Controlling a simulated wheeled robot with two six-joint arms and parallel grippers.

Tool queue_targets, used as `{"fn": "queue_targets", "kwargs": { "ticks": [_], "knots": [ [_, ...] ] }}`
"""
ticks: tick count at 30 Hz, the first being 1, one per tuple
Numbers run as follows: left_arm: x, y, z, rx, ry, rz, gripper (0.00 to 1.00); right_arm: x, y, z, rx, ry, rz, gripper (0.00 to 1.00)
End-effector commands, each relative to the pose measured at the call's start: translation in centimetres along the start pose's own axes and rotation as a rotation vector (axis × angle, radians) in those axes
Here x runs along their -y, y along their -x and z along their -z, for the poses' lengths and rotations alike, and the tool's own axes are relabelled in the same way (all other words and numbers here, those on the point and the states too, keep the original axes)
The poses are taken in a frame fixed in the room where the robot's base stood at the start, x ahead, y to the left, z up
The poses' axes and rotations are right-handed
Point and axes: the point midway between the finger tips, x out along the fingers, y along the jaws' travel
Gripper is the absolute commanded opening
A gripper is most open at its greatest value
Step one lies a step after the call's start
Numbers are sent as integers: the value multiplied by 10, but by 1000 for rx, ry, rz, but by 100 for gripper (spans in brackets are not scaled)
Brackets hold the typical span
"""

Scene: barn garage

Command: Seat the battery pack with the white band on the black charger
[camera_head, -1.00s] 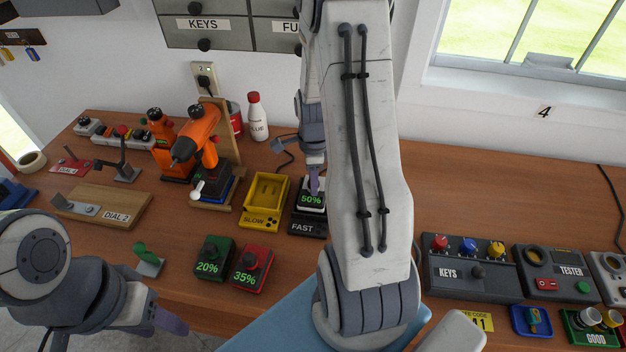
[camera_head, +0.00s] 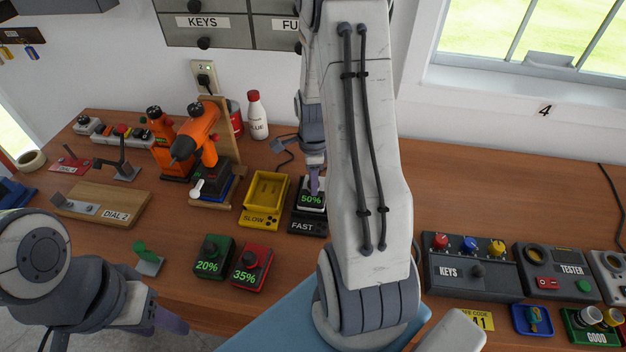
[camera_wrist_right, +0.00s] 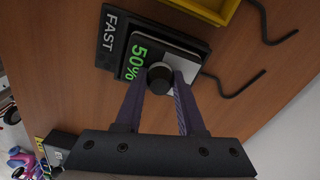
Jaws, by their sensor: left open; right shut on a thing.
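The battery pack with the white band (camera_head: 311,199) reads 50% and has a dark knob on top. It is at the black charger (camera_head: 305,226), labelled FAST, and in the right wrist view the pack (camera_wrist_right: 138,62) lies over the charger (camera_wrist_right: 108,48), roughly lined up with it. I cannot tell whether it is fully down. My right gripper (camera_head: 316,184) is shut on the pack's knob; its two fingers also show in the right wrist view (camera_wrist_right: 160,80). My right forearm hides the area just right of the charger. My left gripper (camera_head: 168,318) is open and empty at the front left.
A yellow SLOW charger (camera_head: 265,195) stands empty just left of the black one. A green 20% pack (camera_head: 213,259) and a red 35% pack (camera_head: 250,268) stand in front. An orange drill (camera_head: 200,140) stands behind left. The KEYS box (camera_head: 470,268) is at right.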

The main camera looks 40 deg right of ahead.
Motion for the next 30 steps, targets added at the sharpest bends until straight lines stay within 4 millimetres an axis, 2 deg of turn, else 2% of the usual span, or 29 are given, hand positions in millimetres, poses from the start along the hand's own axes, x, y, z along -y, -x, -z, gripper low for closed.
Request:
{"fn": "queue_targets", "kwargs": {
  "ticks": [7, 8, 10, 17, 19, 20, 30],
  "knots": [
    [0, -2, 0, 0, 0, 0, 50, 0, -3, 0, 0, 0, 1, 0],
    [0, -2, 0, 0, 0, 0, 50, 0, -3, 0, 0, 0, 1, 46],
    [0, -2, 0, 0, 0, 0, 50, 0, -3, 0, 0, 0, 1, 73],
    [0, -2, 0, 0, 0, 0, 50, 0, -3, 0, 0, 0, 1, 73],
    [0, -2, 0, 0, 0, 0, 50, 0, -3, 0, 0, 0, -1, 96],
    [0, -2, 0, 0, 0, 0, 50, 0, -3, 0, 0, 0, -1, 100],
    [0, 2, 0, 0, 0, 0, 50, 0, 2, 0, 0, 0, 0, 100]
  ]
}}
